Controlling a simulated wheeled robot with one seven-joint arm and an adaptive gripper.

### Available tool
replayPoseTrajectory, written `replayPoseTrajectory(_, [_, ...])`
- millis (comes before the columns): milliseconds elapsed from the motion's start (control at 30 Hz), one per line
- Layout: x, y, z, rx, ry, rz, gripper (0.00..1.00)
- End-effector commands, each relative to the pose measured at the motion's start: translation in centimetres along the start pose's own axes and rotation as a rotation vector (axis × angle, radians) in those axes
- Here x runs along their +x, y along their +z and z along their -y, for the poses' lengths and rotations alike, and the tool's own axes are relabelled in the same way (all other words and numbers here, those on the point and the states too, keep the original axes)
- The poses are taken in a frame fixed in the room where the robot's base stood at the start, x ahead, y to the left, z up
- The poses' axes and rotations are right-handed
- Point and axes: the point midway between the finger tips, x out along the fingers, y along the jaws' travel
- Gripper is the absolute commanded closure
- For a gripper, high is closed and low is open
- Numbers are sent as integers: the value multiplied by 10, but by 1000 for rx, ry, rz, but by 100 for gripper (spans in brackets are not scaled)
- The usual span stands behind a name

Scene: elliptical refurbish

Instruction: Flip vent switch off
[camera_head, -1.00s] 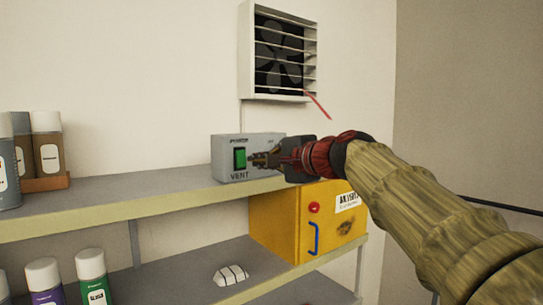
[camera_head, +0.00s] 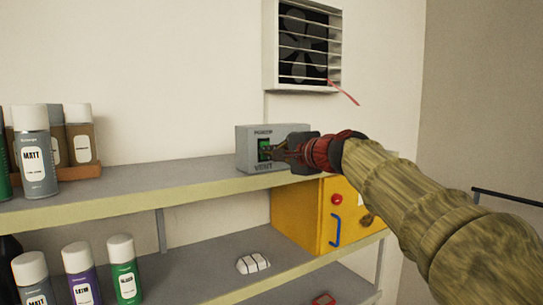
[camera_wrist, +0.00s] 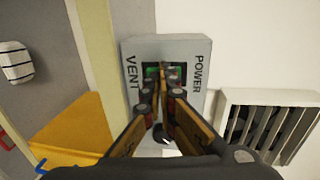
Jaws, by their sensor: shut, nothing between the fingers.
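The grey vent switch box (camera_head: 250,135) stands on the upper shelf against the wall, with VENT lettered below its green rocker switch (camera_head: 264,149) and POWER above it. In the wrist view the box (camera_wrist: 143,47) fills the upper middle, and the green switch (camera_wrist: 152,71) shows in part behind my fingertips. My gripper (camera_head: 276,151) is shut and empty, with its tips at the switch face. I cannot tell whether the tips touch it. The wall vent (camera_head: 303,45) with slats and a fan hangs above; a red ribbon sticks out from it.
A yellow box (camera_head: 297,218) with a red button and a blue handle stands on the lower shelf, below my gripper. A white striped object (camera_head: 253,263) lies left of it. Several spray cans (camera_head: 36,160) stand at the left. The upper shelf (camera_head: 170,180) is clear between cans and switch box.

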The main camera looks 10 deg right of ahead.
Motion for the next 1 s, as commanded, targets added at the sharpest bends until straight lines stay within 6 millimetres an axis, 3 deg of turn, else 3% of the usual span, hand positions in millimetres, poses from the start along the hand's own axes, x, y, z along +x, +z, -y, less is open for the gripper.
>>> replayPoseTrajectory(133, [4, 0, -8, -1, -28, 0, 100])
replayPoseTrajectory(1000, [11, 0, -13, -1, -219, 0, 100])
